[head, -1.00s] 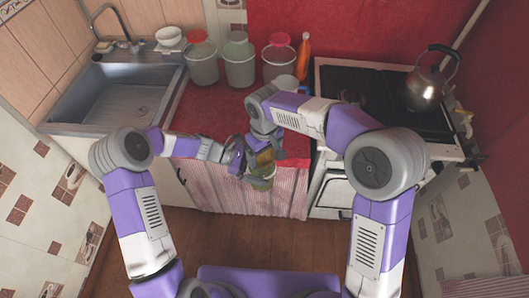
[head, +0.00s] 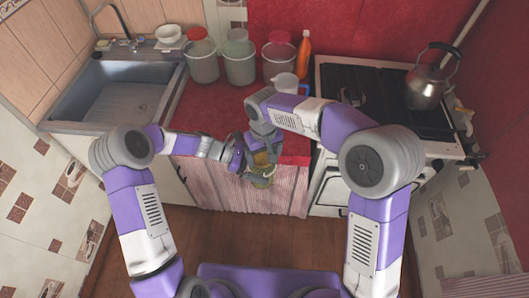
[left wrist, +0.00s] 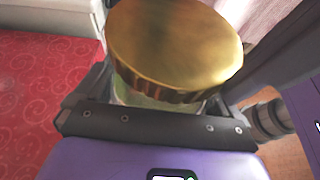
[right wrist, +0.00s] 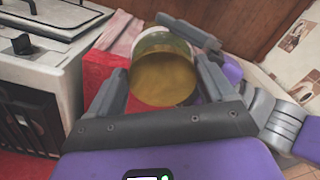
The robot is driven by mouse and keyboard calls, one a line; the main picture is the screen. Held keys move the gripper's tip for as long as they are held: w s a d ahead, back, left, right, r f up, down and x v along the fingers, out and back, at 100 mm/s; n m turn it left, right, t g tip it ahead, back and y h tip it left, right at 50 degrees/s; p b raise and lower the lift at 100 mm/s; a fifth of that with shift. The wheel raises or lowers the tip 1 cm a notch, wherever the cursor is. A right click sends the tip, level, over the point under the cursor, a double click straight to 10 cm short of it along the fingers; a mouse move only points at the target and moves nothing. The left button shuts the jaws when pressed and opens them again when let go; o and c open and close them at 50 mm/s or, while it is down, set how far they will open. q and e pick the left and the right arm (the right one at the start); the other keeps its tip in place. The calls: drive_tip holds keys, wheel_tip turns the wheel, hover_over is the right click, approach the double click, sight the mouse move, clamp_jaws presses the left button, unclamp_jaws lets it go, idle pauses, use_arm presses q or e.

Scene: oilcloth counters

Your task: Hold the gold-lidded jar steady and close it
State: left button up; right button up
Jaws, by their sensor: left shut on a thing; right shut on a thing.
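The jar (head: 263,182) is held in front of the counter's front edge, small and partly covered by my grippers in the head view. In the left wrist view its greenish glass body (left wrist: 140,97) shows under a wide gold lid (left wrist: 175,45). My left gripper (head: 254,171) is shut on the jar body from the side. My right gripper (head: 264,155) is shut on the gold lid, which fills the space between its fingers in the right wrist view (right wrist: 163,78). The lid sits over the jar's mouth; I cannot tell how tightly.
Several lidded canisters, including one with a red lid (head: 200,48), stand at the counter's back beside an orange bottle (head: 303,55) and a white jug (head: 285,84). A sink (head: 115,90) is left; a stove with a kettle (head: 427,83) is right. The floor (head: 290,242) below is clear.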

drive_tip(key=m, duration=0.4)
drive_tip(key=shift+s+a, duration=0.1)
drive_tip(key=shift+a, duration=0.15)
drive_tip(key=o, duration=0.8)
drive_tip(key=shift+o, duration=0.2)
drive_tip(key=shift+r, duration=2.3)
drive_tip(key=shift+n, duration=0.6)
drive_tip(key=shift+w+r+n, duration=0.25)
drive_tip(key=shift+n, duration=0.85)
drive_tip(key=shift+w+a+r+n, duration=0.1)
drive_tip(key=shift+w+r+n, duration=0.1)
drive_tip(key=shift+r+n, duration=0.6)
drive_tip(key=shift+w+r+n, duration=0.2)
drive_tip(key=shift+r+n, duration=0.35)
drive_tip(key=shift+n, duration=0.45)
